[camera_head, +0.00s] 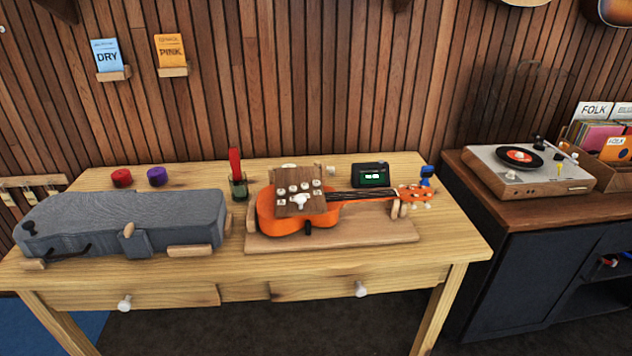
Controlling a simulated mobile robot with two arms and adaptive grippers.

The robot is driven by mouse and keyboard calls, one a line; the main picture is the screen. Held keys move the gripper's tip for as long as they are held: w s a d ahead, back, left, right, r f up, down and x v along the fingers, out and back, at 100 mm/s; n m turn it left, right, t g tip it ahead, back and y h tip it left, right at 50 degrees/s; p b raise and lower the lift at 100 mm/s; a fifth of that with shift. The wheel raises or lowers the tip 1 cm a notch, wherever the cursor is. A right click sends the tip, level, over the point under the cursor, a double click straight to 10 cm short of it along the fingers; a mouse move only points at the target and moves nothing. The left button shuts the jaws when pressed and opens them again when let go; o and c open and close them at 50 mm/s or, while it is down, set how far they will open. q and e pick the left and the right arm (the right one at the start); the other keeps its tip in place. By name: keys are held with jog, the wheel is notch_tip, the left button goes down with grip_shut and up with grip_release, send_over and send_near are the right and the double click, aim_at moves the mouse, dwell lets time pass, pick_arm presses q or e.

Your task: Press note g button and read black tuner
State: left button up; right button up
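An orange ukulele (330,215) lies on a wooden board cradle (380,232) on the table, its neck pointing right. A brown panel (318,203) with several pale round buttons (293,188) sits over its body. The button letters are too small to read, so I cannot tell which is G. A black tuner (357,176) stands behind the neck, facing me. Its small screen (372,181) glows green with a pale mark that is too small to read. Neither of my grippers shows in the head view.
A closed grey case (130,215) fills the table's left side. A green jar (239,187) with a red item stands between the case and ukulele. Red (121,178) and purple (157,176) cylinders sit behind. A blue item (427,174) is near the headstock. The table's front right is bare.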

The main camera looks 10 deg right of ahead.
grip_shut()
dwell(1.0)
